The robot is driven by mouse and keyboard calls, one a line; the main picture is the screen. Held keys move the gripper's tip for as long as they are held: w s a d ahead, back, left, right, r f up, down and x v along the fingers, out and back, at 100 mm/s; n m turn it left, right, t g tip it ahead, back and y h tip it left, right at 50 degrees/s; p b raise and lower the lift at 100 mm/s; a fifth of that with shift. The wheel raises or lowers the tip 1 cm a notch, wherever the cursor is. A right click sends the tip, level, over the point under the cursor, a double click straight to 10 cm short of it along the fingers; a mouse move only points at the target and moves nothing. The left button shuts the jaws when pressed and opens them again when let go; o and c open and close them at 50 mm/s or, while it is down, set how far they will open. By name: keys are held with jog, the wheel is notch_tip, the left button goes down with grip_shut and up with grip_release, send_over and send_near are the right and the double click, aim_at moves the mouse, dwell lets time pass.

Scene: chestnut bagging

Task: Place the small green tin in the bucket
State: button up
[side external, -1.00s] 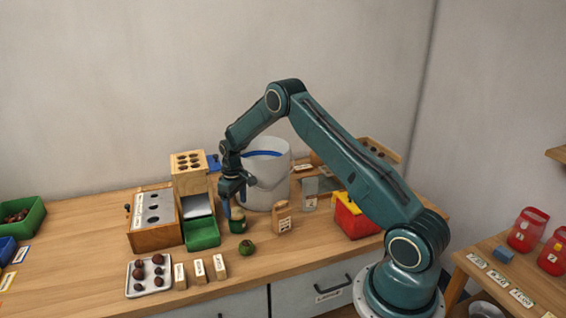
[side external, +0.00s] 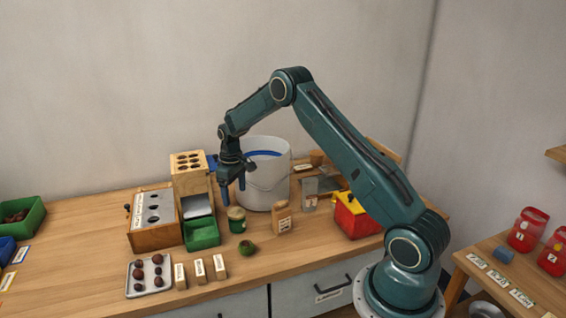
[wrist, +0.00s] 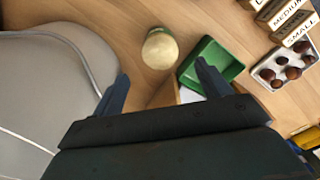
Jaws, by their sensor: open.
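The small green tin (side external: 237,221) with a pale lid stands upright on the table, between the green tray and the bucket. In the wrist view its pale lid (wrist: 160,50) shows ahead of my fingers, between their lines. The grey-white bucket (side external: 268,183) stands behind and to the right of the tin, with a blue band near its top. It fills the left of the wrist view (wrist: 45,90). My gripper (side external: 233,196) is open and empty, above and slightly behind the tin, pointing down. It also shows in the wrist view (wrist: 160,78).
A green tray (side external: 203,235) sits just left of the tin, below a wooden sorting stand (side external: 190,170). A chestnut tray (side external: 149,275) and several label blocks are at front left.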

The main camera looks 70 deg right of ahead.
jog(key=s+a+r+t, duration=0.1)
jog(key=s+a+r, duration=0.35)
jog(key=r, duration=0.35)
jog(key=s+a+r+t, duration=0.1)
jog(key=s+a+r, duration=0.2)
jog(key=a+r, duration=0.35)
jog(key=s+a+r+t, duration=0.1)
jog(key=s+a+r, duration=0.25)
jog(key=r, duration=0.55)
jog(key=s+a+r+t, duration=0.1)
jog(key=s+a, duration=0.3)
jog(key=s, duration=0.7)
jog(key=s+a+r+t, duration=0.1)
jog(key=s+a, duration=0.3)
jog(key=s, duration=0.8)
jog(key=shift+s+r+t, duration=0.25)
jog(key=shift+r+t, duration=0.05)
jog(key=shift+r, duration=0.1)
jog(key=shift+o, duration=0.4)
jog(key=shift+w, duration=0.15)
